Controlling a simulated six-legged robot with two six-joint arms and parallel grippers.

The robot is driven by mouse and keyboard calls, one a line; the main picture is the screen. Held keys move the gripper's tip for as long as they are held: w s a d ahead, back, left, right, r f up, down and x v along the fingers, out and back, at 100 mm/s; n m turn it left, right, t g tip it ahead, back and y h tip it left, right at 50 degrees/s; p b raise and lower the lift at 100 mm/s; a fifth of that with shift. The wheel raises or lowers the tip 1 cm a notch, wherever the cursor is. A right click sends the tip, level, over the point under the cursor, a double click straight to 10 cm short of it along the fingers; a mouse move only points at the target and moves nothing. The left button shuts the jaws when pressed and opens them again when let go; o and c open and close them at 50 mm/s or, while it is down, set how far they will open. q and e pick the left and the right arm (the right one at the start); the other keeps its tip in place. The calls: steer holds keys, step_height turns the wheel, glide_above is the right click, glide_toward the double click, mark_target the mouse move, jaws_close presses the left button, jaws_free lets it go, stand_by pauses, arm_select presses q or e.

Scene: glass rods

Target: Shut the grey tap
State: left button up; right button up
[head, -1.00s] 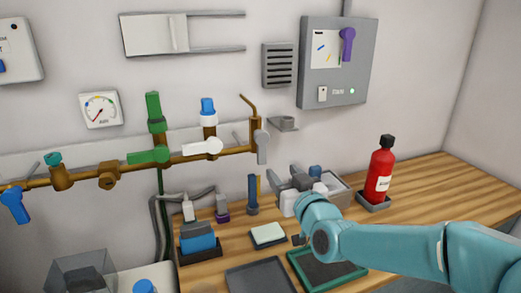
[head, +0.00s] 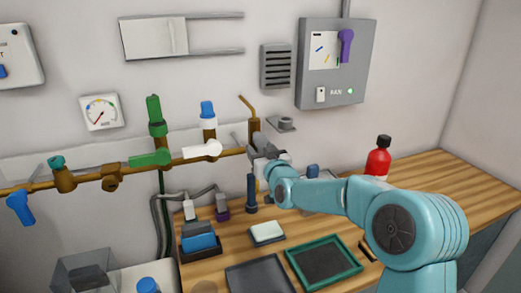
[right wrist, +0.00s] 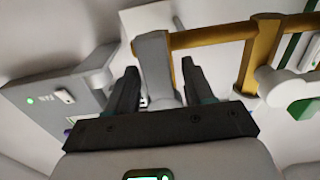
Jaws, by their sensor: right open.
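The grey tap is at the right end of the brass pipe on the wall. In the right wrist view its grey lever (right wrist: 154,62) stands between the two dark fingers of my right gripper (right wrist: 160,78). The fingers are open, one on each side of the lever, with a gap visible. In the head view my right gripper (head: 264,152) is at the tap and largely hides the lever. The brass outlet pipe (head: 249,106) above it is visible. My left gripper is not in view.
A white-handled tap (head: 201,150) and a green-handled tap (head: 150,158) sit left on the same pipe. A grey bracket (head: 281,124) is close on the right. Below, the wooden bench holds a green-rimmed tray (head: 350,268) and a red bottle (head: 378,160), partly hidden by my arm.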

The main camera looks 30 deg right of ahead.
jaws_close()
